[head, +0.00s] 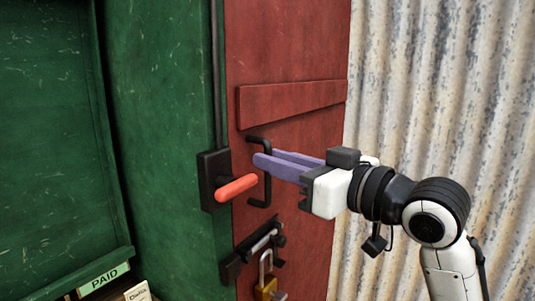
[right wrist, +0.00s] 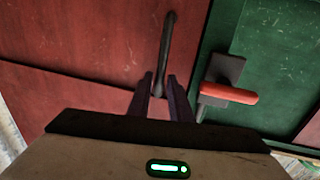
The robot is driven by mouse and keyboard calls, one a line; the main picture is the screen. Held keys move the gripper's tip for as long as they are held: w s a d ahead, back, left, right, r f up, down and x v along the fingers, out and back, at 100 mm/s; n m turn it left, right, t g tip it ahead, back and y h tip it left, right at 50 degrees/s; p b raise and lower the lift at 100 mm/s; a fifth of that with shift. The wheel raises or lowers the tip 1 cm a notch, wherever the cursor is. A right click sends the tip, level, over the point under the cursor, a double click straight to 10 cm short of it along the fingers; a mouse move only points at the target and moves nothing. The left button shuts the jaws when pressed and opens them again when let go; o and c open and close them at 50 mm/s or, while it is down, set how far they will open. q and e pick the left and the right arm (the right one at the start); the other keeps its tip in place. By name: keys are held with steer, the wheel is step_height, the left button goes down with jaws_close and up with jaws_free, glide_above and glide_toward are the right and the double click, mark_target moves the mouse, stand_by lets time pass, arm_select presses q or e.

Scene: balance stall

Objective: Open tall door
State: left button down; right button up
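The tall red door (head: 295,50) stands in the middle of the head view, its edge lying along the green panel, so it looks closed. A black bar handle (head: 266,190) is fixed upright on it and also shows in the right wrist view (right wrist: 168,45). My right gripper (head: 264,158), with purple fingers, reaches in from the right at the handle. Its fingers are apart, and in the right wrist view the handle lines up with the gap between them (right wrist: 161,77). I cannot tell whether they touch it. My left gripper is not in view.
A red-gripped lever (head: 237,187) on a black plate sits on the green panel (head: 160,120) left of the handle. Corrugated metal wall (head: 440,80) stands right. A PAID sign (head: 104,278) is lower left.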

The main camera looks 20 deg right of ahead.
steer(key=shift+x, duration=1.1)
jaws_close()
